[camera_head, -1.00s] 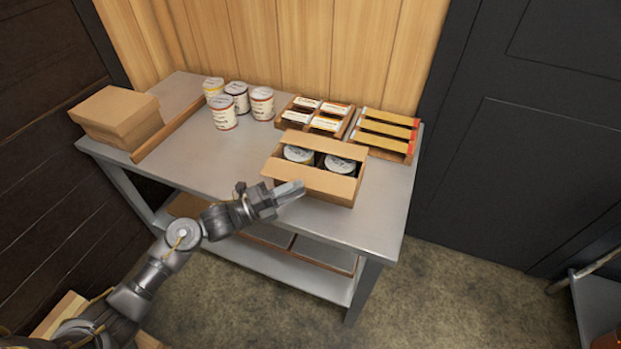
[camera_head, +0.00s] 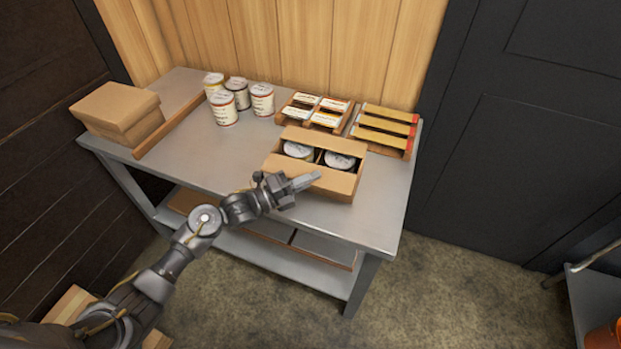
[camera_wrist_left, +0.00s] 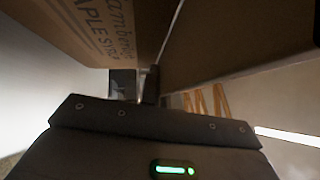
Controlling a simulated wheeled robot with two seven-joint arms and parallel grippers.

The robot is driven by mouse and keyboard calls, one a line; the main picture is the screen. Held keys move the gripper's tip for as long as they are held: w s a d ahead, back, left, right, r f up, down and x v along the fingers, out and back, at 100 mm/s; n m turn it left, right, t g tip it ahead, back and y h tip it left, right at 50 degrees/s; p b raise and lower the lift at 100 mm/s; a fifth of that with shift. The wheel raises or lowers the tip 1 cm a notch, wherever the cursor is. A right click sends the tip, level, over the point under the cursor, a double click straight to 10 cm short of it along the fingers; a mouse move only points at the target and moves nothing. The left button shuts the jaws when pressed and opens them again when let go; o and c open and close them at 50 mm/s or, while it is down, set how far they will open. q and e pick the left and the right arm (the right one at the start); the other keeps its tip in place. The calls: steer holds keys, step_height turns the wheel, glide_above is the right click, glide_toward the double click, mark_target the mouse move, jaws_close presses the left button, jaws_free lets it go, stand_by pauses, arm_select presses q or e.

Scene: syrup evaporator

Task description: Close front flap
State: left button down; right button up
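The open cardboard box (camera_head: 345,146) stands on the metal table with two lidded cans (camera_head: 299,150) inside. Its front flap (camera_head: 338,183) runs along the near side and slants outward from the rim. My left gripper (camera_head: 306,181) is at the near side of the box, its fingers together at the flap's left half. In the left wrist view, the closed fingers (camera_wrist_left: 150,86) point at the box, with its printed wall (camera_wrist_left: 75,25) at upper left and a plain brown panel, probably the flap, (camera_wrist_left: 235,40) at upper right. Contact cannot be told. My right gripper is out of view.
Several cans (camera_head: 238,93) stand at the table's back. A crate of labelled packs (camera_head: 315,112) and a rack with yellow strips (camera_head: 385,135) sit behind the box. A closed carton (camera_head: 117,108) is at left. The table (camera_head: 220,160) is clear left of the box.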

arm_select(q)
steer(key=shift+r+y+p, duration=0.3)
steer(key=shift+p, duration=0.3)
steer(key=r+n+y+p, duration=0.1)
steer(key=p, duration=0.2)
steer(key=r+n+g+y+p, duration=0.1)
steer(key=n+p, duration=0.1)
steer(key=shift+g+p, duration=0.3)
steer(key=shift+p, duration=0.1)
steer(key=shift+w+r+n+g+y+p, duration=0.25)
steer(key=shift+n+y+p, duration=0.3)
steer(key=shift+p, duration=0.35)
steer(key=shift+f+n+g+p, duration=0.1)
steer(key=shift+n+g+p, duration=0.15)
steer(key=shift+g+p, duration=0.1)
steer(key=c, duration=1.6)
jaws_free()
steer(key=shift+c, duration=0.2)
steer(key=shift+s, duration=0.1)
